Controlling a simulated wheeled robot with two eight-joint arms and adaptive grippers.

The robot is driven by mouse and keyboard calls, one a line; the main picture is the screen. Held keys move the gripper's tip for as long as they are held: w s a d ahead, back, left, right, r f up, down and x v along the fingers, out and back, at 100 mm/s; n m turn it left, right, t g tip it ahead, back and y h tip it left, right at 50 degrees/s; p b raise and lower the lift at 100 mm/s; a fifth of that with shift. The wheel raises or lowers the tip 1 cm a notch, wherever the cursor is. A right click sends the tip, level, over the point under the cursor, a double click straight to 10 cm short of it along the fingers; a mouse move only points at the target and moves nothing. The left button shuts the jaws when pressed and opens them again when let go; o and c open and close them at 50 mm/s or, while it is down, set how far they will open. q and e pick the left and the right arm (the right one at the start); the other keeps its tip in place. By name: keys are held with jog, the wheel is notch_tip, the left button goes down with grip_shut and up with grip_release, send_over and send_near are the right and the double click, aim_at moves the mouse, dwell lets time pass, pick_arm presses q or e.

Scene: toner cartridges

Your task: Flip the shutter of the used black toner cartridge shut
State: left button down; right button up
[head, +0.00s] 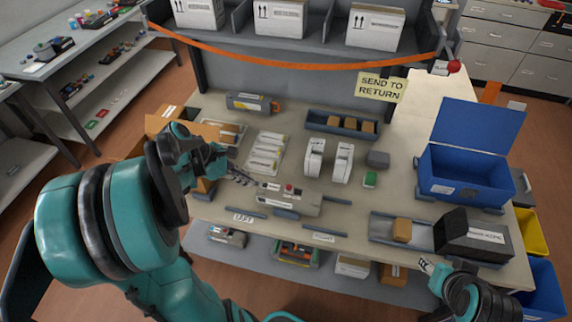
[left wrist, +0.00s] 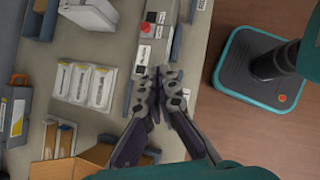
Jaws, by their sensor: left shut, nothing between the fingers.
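A long grey unit (head: 290,199) with a red button and white labels lies at the front middle of the table. I cannot tell whether it is the used black cartridge or a holder, and no shutter can be made out. It also shows in the left wrist view (left wrist: 150,45). My left gripper (head: 243,179) is shut and empty. In the left wrist view its fingertips (left wrist: 160,73) are close to the unit's near end; contact is unclear. My right gripper (head: 428,265) is at the front right, away from the unit; its jaw state is unclear.
White packets (head: 266,153) lie behind my left gripper. A grey unit with yellow-orange parts (head: 252,103) lies further back. Blue-grey strips flank the front unit.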

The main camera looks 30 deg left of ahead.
aim_at(287, 189)
pick_arm(q)
jog(key=shift+w+a+r+n+h, duration=0.15)
jog(key=shift+w+a+n, duration=0.1)
jog(key=shift+a+n, duration=0.15)
jog(key=shift+w+a+r+n+h, duration=0.1)
jog(key=shift+w+a+n+h, duration=0.1)
jog(key=shift+a+n, duration=0.15)
jog(key=b+x, duration=0.3)
jog(key=x, duration=0.7)
jog(key=shift+w+f, duration=0.1)
jog(key=shift+f, duration=0.15)
jog(key=shift+w+d+f, duration=0.1)
jog(key=shift+w+d, duration=0.7)
jog(key=shift+d, duration=0.2)
jog(key=shift+w+d+b, duration=0.3)
jog(key=shift+w+d, duration=0.1)
jog(key=shift+d, duration=0.15)
